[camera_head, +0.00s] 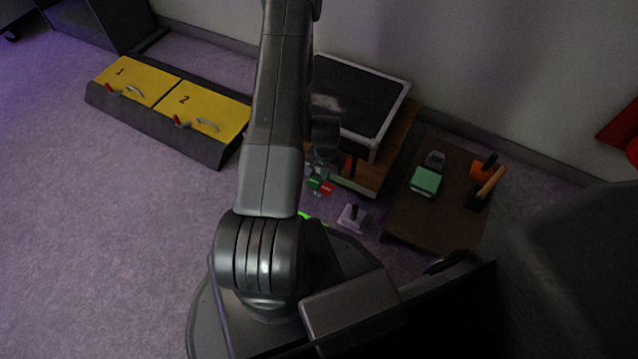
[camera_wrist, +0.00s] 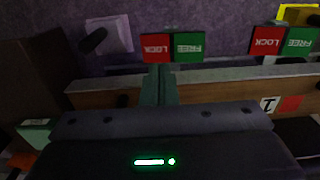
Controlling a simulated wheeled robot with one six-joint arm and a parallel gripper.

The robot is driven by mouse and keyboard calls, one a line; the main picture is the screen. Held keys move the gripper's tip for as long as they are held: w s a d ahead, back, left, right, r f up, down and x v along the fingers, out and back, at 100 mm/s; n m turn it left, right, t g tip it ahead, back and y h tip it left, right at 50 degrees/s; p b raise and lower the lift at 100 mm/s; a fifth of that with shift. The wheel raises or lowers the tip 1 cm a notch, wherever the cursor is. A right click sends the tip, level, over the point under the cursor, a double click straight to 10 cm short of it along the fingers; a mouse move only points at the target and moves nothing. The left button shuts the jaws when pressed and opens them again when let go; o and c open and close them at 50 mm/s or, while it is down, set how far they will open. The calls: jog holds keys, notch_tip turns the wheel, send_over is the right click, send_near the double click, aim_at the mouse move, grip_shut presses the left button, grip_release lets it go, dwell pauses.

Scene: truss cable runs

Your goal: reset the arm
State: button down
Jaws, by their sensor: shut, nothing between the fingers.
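My gripper shows in the wrist view (camera_wrist: 158,78) as two narrow grey-green fingers pressed together, with nothing between them. It points toward a red LOCK label (camera_wrist: 157,48) and a green FREE label (camera_wrist: 189,47). I cannot tell whether the fingertips touch them. In the head view my arm runs up past the top edge, and the gripper end shows small and dim beside it, above the same red and green labels (camera_head: 320,186).
A wooden platform (camera_head: 380,165) carries a black-topped box (camera_head: 350,100). A pegged pale plate (camera_head: 352,217) lies nearby. A brown table (camera_head: 425,225) holds a green box (camera_head: 425,180) and a wooden-handled tool (camera_head: 491,182). Yellow panels (camera_head: 130,80) stand left. Left floor is clear.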

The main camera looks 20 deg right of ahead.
aim_at(325, 188)
jog(key=shift+r, duration=0.45)
jog(key=shift+f, duration=0.1)
notch_tip(325, 188, down, 7)
jog(key=b, duration=0.3)
jog(key=shift+b, duration=0.4)
jog(key=shift+r, duration=0.2)
